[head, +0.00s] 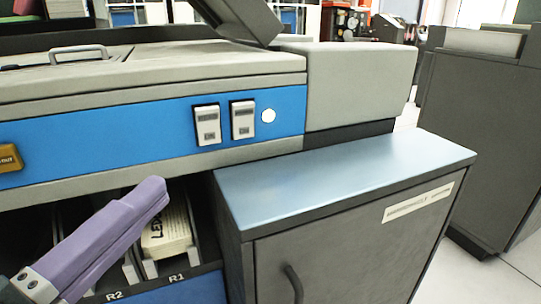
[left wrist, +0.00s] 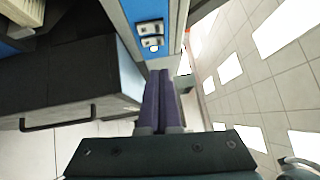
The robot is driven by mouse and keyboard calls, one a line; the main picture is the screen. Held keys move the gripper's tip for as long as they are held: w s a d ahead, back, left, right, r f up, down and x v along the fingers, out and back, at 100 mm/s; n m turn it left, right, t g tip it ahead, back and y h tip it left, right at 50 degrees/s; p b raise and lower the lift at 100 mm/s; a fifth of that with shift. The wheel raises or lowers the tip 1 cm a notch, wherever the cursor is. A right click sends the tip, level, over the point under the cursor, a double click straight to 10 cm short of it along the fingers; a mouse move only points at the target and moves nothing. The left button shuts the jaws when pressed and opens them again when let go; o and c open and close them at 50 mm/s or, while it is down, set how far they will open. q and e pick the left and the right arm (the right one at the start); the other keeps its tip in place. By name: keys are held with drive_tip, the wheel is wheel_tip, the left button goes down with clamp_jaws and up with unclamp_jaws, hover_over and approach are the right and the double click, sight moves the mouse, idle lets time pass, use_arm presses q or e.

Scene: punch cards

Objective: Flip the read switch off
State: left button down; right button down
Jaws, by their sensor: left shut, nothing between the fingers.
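Two white rocker switches, a left one (head: 208,124) and a right one (head: 242,119), sit side by side on the machine's blue front panel (head: 140,130). Their labels are too small to read, so I cannot tell which is the read switch. They also show in the left wrist view, one above the other (left wrist: 150,28), beyond my fingertips. My left gripper (head: 154,190) has purple fingers, shut together and empty. It is below and left of the switches in the head view, apart from them. It shows in the left wrist view too (left wrist: 161,76). My right gripper is not in view.
A round white light (head: 268,115) is right of the switches. An orange button (head: 10,158) is at the panel's far left. Below are card slots marked R1 and R2 with a card stack (head: 165,232). A dark cabinet with a blue-grey top (head: 340,180) juts out at right.

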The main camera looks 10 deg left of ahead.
sight(203, 132)
use_arm(q)
drive_tip(key=shift+d+f, duration=0.15)
drive_tip(key=shift+f, duration=0.15)
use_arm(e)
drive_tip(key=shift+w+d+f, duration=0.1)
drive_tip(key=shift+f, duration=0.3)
use_arm(q)
drive_tip(key=shift+w, duration=0.1)
